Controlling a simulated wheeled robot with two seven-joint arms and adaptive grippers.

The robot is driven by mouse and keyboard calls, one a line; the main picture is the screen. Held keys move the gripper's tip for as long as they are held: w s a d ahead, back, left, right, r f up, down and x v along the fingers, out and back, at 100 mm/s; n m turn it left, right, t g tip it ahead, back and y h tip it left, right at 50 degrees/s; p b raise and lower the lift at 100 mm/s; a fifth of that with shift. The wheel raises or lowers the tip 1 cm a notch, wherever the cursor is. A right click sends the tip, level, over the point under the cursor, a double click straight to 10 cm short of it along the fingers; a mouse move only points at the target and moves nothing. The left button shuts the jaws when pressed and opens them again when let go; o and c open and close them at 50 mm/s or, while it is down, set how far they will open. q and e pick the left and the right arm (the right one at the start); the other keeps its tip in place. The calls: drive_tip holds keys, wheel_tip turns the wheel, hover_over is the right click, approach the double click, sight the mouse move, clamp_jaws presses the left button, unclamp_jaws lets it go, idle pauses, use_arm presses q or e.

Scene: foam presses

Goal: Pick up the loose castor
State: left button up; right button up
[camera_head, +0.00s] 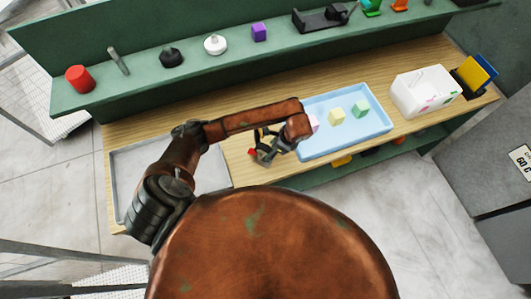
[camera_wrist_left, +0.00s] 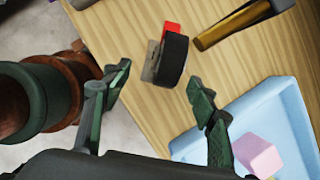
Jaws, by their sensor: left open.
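The loose castor (camera_wrist_left: 173,60) lies on the wooden bench top in the left wrist view. It has a black wheel, a greyish plate and a red part. My left gripper (camera_wrist_left: 159,78) is open, with its two green-grey fingers apart and the castor beyond and between their tips. Nothing is between the fingers. In the head view my left gripper (camera_head: 266,148) is low over the bench, just left of the blue tray, and mostly hides the castor; only a small red bit (camera_head: 251,151) shows beside it. My right gripper is not in view.
A blue tray (camera_head: 377,128) holds pink, yellow and green blocks. A gold-brown rod (camera_wrist_left: 230,25) lies close to the castor. A grey tray (camera_head: 122,165) is at the left, and a white box (camera_head: 428,90) at the right. A green shelf (camera_head: 140,82) with several items runs behind.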

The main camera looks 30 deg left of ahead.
use_arm(q)
drive_tip(key=shift+w+d+f+b, duration=0.1)
drive_tip(key=shift+w+f+b, duration=0.15)
drive_tip(key=shift+f, duration=0.2)
drive_tip(key=shift+w+f+b, duration=0.1)
drive_tip(key=shift+f+b, duration=0.15)
drive_tip(key=shift+f, duration=0.75)
drive_tip(key=x, duration=0.2)
drive_tip(key=a+p+x, duration=0.1)
drive_tip(key=x, duration=0.3)
drive_tip(key=shift+a+r+p, duration=0.2)
drive_tip(key=shift+r+p, duration=0.05)
drive_tip(key=shift+p, duration=0.05)
drive_tip(key=shift+w+a+f, duration=0.1)
drive_tip(key=shift+f, duration=0.2)
drive_tip(key=shift+c, duration=0.3)
clamp_jaws()
